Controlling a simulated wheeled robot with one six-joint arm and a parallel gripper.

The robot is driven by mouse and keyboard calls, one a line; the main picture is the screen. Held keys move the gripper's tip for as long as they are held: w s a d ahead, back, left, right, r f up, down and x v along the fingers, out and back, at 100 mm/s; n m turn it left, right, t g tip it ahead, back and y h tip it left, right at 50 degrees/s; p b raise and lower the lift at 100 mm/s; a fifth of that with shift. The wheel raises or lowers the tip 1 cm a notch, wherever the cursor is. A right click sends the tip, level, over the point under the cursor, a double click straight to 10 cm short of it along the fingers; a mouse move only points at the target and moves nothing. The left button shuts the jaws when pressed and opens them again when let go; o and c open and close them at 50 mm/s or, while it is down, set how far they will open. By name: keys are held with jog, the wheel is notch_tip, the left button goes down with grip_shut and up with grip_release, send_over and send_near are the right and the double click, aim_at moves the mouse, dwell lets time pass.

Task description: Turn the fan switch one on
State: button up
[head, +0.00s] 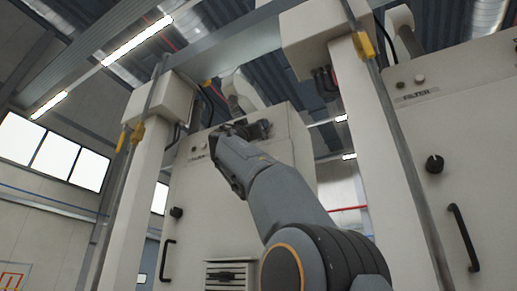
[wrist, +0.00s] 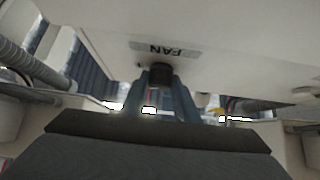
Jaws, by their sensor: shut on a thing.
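The fan switch (wrist: 161,72) is a small black knob on a pale cabinet panel, just beside the FAN label (wrist: 165,48), which appears upside down in the wrist view. My gripper (wrist: 160,83) is shut on this knob, with a grey finger on either side of it. In the head view my arm reaches up to the top of the middle cabinet (head: 215,205), where the wrist hides the knob and most of the gripper. Whether the switch is turned cannot be told.
The middle cabinet has a black knob (head: 176,212), a black handle (head: 167,260) and a vent (head: 231,275) lower down. A right cabinet has its own black knob (head: 434,164) and handle (head: 463,238). Pale posts with metal pipes stand on both sides of my arm.

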jog(key=shift+w+a+r+m+g+h+p, duration=0.1)
jog(key=shift+m+g+h+p, duration=0.95)
jog(key=shift+m+p, duration=0.45)
jog(key=shift+w+a+f+m+g+h+p, duration=0.1)
jog(key=shift+m+g+h+p, duration=1)
jog(key=shift+m, duration=0.55)
jog(key=shift+w+a+r+m+g+h+p, duration=0.1)
jog(key=shift+m+g+h+p, duration=0.75)
jog(key=shift+m+g+p, duration=0.5)
jog(key=shift+f+m+g+h+p, duration=0.25)
jog(key=shift+m+g+h+p, duration=0.15)
jog(key=shift+m+g+p, duration=0.75)
jog(key=o, duration=1)
jog(key=shift+t+p, duration=0.25)
jog(key=shift+p, duration=0.05)
jog(key=shift+o, duration=0.3)
jog(key=shift+r, duration=0.1)
jog(key=b+v, duration=0.6)
jog(key=v, duration=0.1)
jog(key=shift+s+a+f+b, duration=0.2)
jog(key=shift+a+f+b, duration=0.05)
jog(key=shift+b, duration=0.1)
